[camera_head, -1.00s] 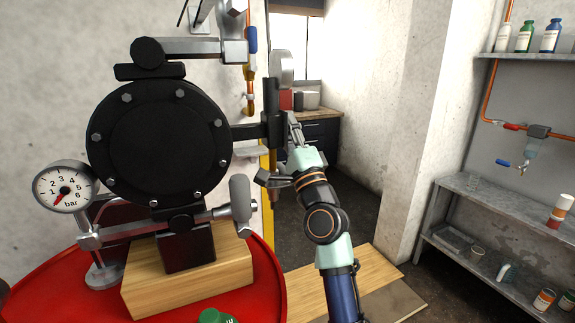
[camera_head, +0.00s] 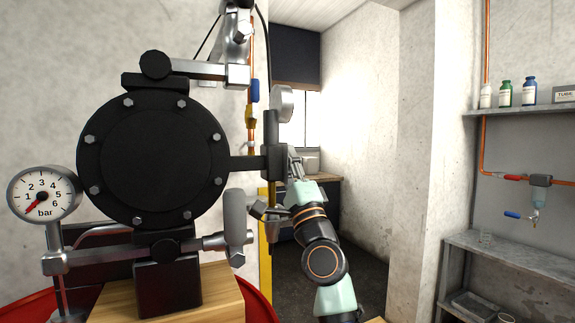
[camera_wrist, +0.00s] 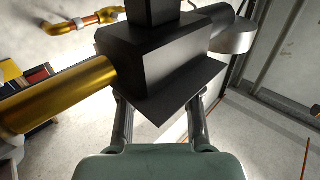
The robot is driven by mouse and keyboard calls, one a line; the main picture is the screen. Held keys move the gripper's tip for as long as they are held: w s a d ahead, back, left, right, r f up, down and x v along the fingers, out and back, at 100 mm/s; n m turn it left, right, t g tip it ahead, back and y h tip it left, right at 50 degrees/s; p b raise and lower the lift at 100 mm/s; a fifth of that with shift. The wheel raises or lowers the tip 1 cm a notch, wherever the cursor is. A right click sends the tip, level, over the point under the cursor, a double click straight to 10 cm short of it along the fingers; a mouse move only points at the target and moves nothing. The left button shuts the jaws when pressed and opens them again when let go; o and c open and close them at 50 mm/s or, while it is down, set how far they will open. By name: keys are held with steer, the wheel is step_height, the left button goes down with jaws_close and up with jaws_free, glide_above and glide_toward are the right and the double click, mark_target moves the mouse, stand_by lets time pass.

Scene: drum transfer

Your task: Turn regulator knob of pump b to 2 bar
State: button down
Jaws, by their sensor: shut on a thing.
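The pump (camera_head: 150,160) is a black round body with bolts around its rim. Its gauge (camera_head: 43,195), marked in bar, stands at lower left with the red needle at lower left, below the 1. A black upright block (camera_head: 273,145) stands right of the pump. My gripper (camera_wrist: 160,97) is shut on a dark square-edged part (camera_wrist: 170,85), one finger on each side in the wrist view. I take this part for the regulator knob, but no label shows. In the head view my gripper (camera_head: 287,175) is beside the upright block, and its fingertips are mostly hidden.
A grey round handle (camera_head: 235,216) sits on the lower pipe, close left of my gripper. A grey disc (camera_head: 282,104) is above. A brass pipe (camera_wrist: 60,92) runs left in the wrist view. Shelves (camera_head: 520,250) stand at right. The floor between is open.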

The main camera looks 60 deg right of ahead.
steer(key=c, duration=0.8)
jaws_free()
steer(key=v, duration=1.2)
